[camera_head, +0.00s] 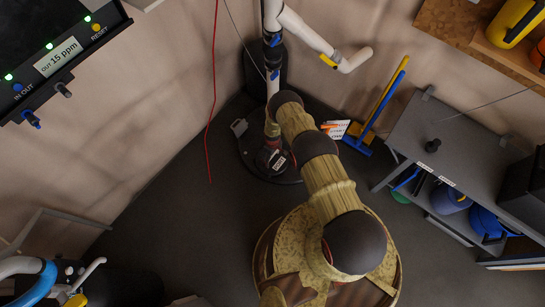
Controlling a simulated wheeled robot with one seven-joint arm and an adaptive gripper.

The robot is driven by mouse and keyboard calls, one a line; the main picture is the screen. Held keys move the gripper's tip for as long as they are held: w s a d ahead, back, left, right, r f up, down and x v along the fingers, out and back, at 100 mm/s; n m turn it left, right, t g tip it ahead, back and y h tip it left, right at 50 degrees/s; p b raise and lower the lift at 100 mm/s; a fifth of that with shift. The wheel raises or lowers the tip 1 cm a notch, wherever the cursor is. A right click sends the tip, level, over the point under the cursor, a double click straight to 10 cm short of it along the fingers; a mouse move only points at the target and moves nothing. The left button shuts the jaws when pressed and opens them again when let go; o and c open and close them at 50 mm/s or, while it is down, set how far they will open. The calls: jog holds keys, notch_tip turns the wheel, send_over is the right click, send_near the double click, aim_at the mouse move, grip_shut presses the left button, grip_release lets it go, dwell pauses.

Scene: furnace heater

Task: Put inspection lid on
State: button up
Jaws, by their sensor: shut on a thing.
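My arm reaches up the middle of the view, and its wrist bends down beside the white vertical pipe (272,80). My gripper (271,158) is small and dark at the end of the wrist, seen from above. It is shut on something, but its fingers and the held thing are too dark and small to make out. A dark round shape with a paler rim (252,168) lies around and below the gripper. I cannot tell whether it is the inspection lid or a base. No lid or opening can be named for sure.
A blue and yellow broom (385,100) leans on the back wall. A gas panel (55,50) hangs upper left. The dark floor (180,215) is clear at centre left.

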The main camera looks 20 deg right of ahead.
dwell(0.7)
jog(key=o, duration=1.3)
jog(key=shift+o, duration=0.2)
notch_tip(320, 180, up, 12)
